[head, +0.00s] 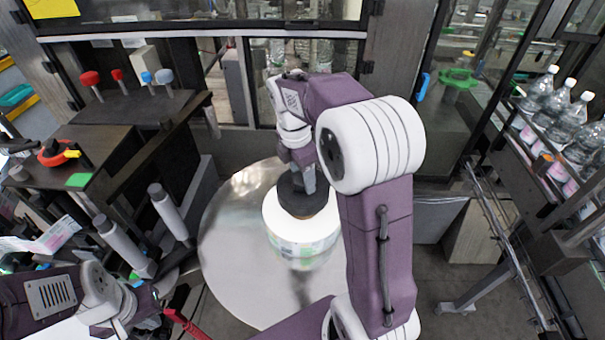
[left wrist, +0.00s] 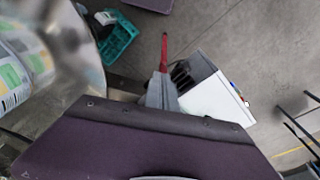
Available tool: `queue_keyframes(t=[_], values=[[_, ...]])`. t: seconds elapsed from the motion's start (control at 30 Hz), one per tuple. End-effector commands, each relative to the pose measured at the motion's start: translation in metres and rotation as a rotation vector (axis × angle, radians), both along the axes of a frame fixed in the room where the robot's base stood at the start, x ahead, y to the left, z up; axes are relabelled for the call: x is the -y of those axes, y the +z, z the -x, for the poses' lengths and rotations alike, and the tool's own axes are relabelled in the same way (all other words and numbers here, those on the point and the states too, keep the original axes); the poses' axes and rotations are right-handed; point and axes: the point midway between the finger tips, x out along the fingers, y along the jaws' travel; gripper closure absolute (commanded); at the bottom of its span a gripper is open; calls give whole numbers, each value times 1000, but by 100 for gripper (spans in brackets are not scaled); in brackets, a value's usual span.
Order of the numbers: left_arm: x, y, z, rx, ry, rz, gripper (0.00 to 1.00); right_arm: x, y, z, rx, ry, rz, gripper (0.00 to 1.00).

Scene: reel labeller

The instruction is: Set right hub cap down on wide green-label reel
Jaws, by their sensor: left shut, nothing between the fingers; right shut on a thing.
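The wide green-label reel (head: 300,240), white with a green-patterned side, stands on a round metal table (head: 225,240) in the middle of the head view. My right gripper (head: 304,184) points down over it, shut on the black right hub cap (head: 290,202). The cap is over the middle of the reel's top, with a brownish patch at its lower edge. I cannot tell whether it touches the reel. My left gripper (head: 168,302) is shut and empty at the lower left, apart from the reel.
A dark bench (head: 130,110) with red and blue knobs stands at the left, near two white rollers (head: 168,212). Bottles (head: 545,90) line the right side. A patterned roll (left wrist: 25,65), a teal crate (left wrist: 118,38) and a white box (left wrist: 215,103) show in the left wrist view.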

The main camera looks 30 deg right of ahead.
Motion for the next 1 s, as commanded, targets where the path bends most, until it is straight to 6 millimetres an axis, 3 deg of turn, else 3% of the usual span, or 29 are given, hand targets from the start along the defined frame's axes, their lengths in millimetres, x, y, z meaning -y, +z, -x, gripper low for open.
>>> queue_keyframes(t=[1.0], values=[[0, -28, 0, 0, 0, 0, 100, 0, -42, 0, 1, 0, 0, 100]])
